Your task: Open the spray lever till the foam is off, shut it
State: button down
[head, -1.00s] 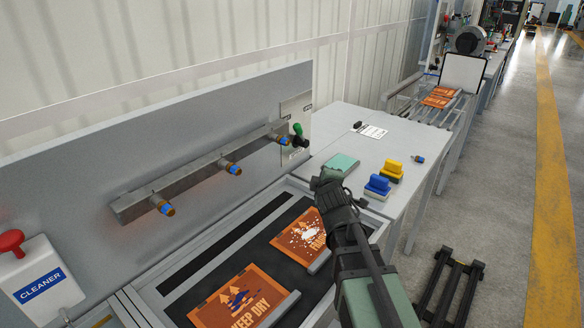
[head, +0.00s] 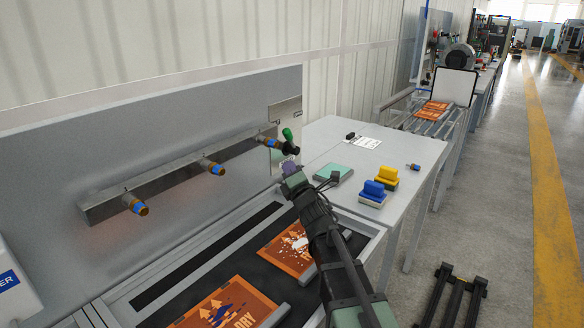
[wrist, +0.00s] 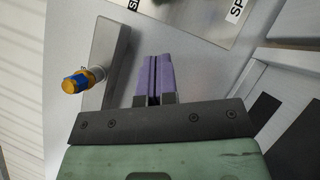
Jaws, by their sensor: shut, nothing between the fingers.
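The spray lever (head: 288,134), with a green handle and black knob, sits on a plate at the right end of the nozzle bar (head: 180,175). My gripper (head: 290,167) is just below the lever in the head view. Its purple fingers (wrist: 154,80) are shut together and empty in the wrist view. I cannot tell whether they touch the lever. White foam (head: 299,243) lies on the far orange panel (head: 272,248), partly hidden by my arm. The near orange panel (head: 250,290) shows dark blue print.
A blue-and-orange nozzle (wrist: 75,82) is left of my fingers in the wrist view. Blue (head: 373,190) and yellow (head: 386,176) stamp-like blocks and a teal pad (head: 334,173) stand on the side table (head: 345,140). The floor at right is mostly open.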

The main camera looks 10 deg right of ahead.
aim_at(289, 141)
jog(key=d+r+p+x, duration=0.1)
jog(key=p+x, duration=0.2)
jog(key=x, duration=0.7)
jog(key=shift+d, duration=0.75)
jog(key=shift+r+p, duration=0.25)
jog(key=shift+p, duration=0.2)
